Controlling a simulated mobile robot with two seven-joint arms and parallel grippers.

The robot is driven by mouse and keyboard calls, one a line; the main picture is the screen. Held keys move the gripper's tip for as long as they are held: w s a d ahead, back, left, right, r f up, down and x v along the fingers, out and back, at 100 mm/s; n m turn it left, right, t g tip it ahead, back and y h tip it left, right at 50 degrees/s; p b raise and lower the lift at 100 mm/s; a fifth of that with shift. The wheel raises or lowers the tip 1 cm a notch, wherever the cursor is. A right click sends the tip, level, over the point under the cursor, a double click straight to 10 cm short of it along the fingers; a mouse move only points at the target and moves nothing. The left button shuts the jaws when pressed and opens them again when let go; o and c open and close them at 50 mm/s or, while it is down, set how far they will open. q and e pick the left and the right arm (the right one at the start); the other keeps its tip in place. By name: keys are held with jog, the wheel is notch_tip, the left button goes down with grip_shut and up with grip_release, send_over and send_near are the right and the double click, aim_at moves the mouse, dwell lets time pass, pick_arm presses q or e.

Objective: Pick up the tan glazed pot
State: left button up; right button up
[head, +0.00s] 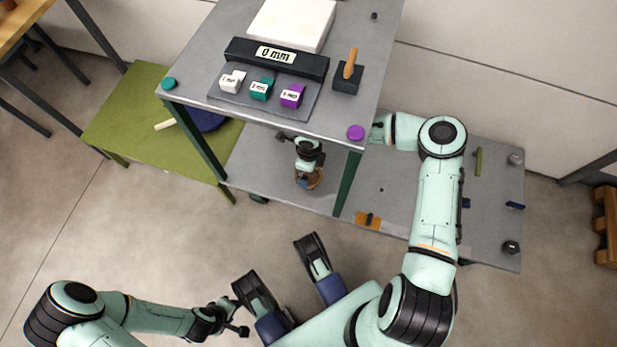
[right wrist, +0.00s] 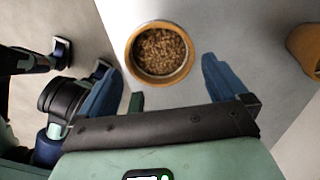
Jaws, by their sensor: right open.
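The tan-rimmed pot (right wrist: 133,62), filled with brown granules, is in the right wrist view on a grey surface. My right gripper (right wrist: 163,67) is open and empty. Its two blue fingers point toward the pot, which shows between and just beyond the tips; the remaining gap is hard to judge. In the head view my right arm reaches under the upper shelf, and a brownish pot (head: 315,181) shows partly hidden below my right gripper (head: 307,172) on the lower shelf. My left gripper (head: 238,326) is low in the head view, away from the shelves, its jaws too small to read.
Another orange-tan round object (right wrist: 303,50) is at the right edge of the wrist view. The upper shelf (head: 205,90) overhangs the lower one, with a green post (head: 346,185) at its front corner. A green table (head: 120,125) stands at left. Open floor lies in front.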

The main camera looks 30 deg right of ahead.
aim_at(314, 181)
jog(key=shift+f, duration=1.6)
jog(key=c, duration=1.4)
jog(key=shift+c, duration=0.2)
jog(key=shift+r, duration=0.1)
